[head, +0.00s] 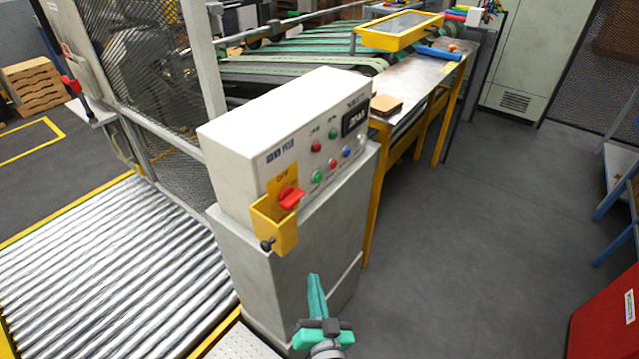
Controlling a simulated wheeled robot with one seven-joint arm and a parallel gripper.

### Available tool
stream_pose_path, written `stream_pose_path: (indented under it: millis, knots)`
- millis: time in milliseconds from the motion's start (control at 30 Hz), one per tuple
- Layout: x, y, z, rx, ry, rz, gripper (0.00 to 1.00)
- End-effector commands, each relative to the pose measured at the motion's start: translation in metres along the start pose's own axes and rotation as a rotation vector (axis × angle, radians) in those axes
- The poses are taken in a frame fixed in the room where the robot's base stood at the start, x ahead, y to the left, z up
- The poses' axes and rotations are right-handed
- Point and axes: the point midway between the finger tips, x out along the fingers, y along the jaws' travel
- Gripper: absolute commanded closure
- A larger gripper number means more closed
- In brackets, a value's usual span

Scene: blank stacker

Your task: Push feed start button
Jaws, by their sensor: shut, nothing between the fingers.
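A white control box (300,140) stands on a grey pedestal (310,245) in the middle of the head view. Its front panel carries several small round buttons: a green button (317,176), a red button (333,163) and a blue button (346,152) in a lower row, with a red one (316,146) and a green one (333,133) above. The labels are too small to read, so I cannot tell which is feed start. My gripper (314,285) is shut and empty, in front of the pedestal, below the panel and apart from it.
A metal table (425,75) stands behind.

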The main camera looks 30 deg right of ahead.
Motion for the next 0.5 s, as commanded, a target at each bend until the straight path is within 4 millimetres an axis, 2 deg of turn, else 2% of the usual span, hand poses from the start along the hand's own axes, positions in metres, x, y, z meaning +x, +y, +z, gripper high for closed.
stream_pose_path:
  millis: [33,200,400,500]
  knots:
    - [0.018,0.006,-0.022,0.019,0.028,0.0,1.0]
    - [0.062,0.021,-0.086,0.08,0.086,-0.016,1.0]
    - [0.093,0.036,-0.158,0.12,0.138,-0.046,1.0]
    - [0.101,0.039,-0.182,0.13,0.153,-0.059,1.0]
